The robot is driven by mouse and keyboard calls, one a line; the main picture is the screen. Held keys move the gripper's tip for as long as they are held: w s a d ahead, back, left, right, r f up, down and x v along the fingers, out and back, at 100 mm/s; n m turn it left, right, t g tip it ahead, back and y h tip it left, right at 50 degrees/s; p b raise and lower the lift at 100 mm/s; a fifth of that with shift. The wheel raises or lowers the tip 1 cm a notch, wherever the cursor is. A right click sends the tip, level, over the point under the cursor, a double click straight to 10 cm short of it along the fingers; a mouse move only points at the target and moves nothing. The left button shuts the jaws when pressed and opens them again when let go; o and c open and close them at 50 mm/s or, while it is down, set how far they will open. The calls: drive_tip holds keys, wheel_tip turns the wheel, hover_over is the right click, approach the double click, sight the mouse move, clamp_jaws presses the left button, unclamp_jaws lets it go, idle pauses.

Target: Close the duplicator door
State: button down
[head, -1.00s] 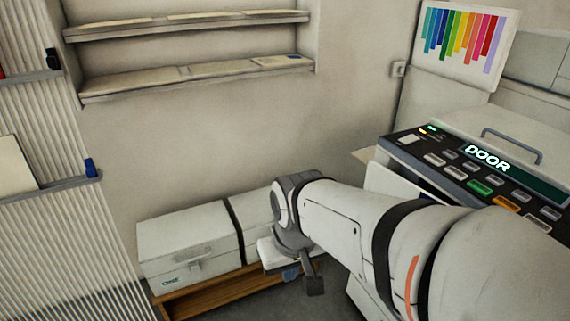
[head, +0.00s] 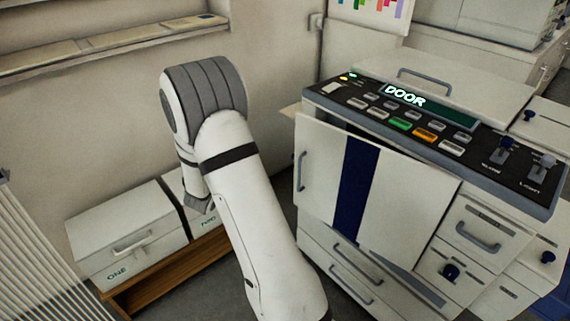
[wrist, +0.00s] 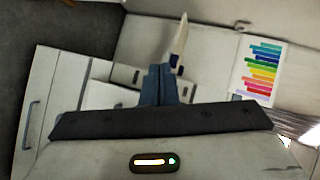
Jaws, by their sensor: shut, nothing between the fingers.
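The duplicator (head: 480,125) stands at right in the head view, and its panel display (head: 430,105) reads DOOR. Its white front door (head: 405,195) has a blue stripe and a handle at its left edge. A dark gap shows along the door's lower right edge, so it looks not flush; how far it stands out is hard to tell. My gripper (wrist: 166,72) is shut and empty in the wrist view, apart from the door. In the head view my arm hides it.
White boxes (head: 125,240) marked ONE and TWO sit on a low wooden stand left of my arm. Drawers with handles (head: 345,265) lie below the door. A shelf (head: 110,45) runs along the back wall. Grey floor shows between the stand and the duplicator.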

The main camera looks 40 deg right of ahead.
drive_tip(key=s+d+f+m+g+h, duration=0.4)
drive_tip(key=s+d+f+m+h, duration=0.1)
drive_tip(key=s+d+m+h, duration=0.15)
approach(296, 160)
drive_tip(key=shift+m+g+h, duration=0.3)
drive_tip(key=shift+m+h, duration=0.05)
drive_tip(key=x, duration=0.6)
drive_tip(key=shift+w+d+f, duration=0.35)
drive_tip(key=shift+w, duration=0.05)
